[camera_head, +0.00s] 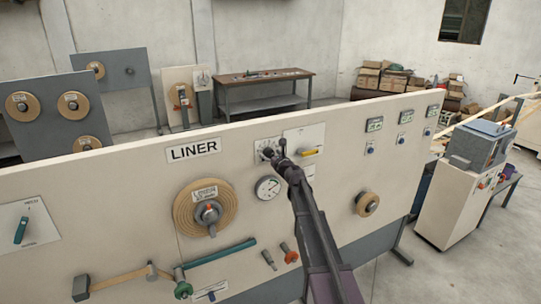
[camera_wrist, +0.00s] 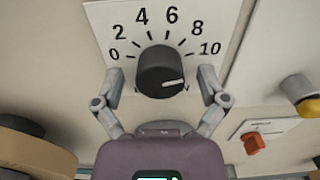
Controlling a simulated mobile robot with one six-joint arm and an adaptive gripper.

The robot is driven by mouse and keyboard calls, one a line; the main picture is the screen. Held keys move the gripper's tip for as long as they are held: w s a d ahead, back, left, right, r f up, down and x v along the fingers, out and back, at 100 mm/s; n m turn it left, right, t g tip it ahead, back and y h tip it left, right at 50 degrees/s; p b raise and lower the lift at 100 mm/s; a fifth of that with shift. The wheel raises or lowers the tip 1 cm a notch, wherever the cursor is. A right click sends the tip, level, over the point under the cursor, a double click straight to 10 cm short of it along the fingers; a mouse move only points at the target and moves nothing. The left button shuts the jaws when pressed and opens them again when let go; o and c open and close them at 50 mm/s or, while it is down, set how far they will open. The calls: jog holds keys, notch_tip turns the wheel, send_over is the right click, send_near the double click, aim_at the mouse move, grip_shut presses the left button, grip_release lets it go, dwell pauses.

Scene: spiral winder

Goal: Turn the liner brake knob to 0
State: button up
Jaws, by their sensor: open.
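The liner brake knob (camera_wrist: 160,68) is a round black knob on a white scale plate (camera_wrist: 108,22) marked 0 to 10 in the wrist view. Its white pointer line faces right, on the 10 side and a little below that number. My gripper (camera_wrist: 160,72) is open, with one finger on each side of the knob. I cannot tell whether the fingers touch it. In the head view my gripper (camera_head: 275,150) is in front of the scale plate, right of the LINER sign (camera_head: 194,149), and largely hides the knob.
A pressure gauge (camera_head: 268,187) sits just below my gripper. A panel with a yellow handle (camera_head: 308,152) is close on the right, and a red-orange knob (camera_wrist: 254,144) is at lower right in the wrist view. A large tape roll (camera_head: 184,218) projects at lower left.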

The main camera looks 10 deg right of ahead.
jog(key=shift+d, duration=0.1)
jog(key=c, duration=1.1)
jog(key=shift+c, duration=0.2)
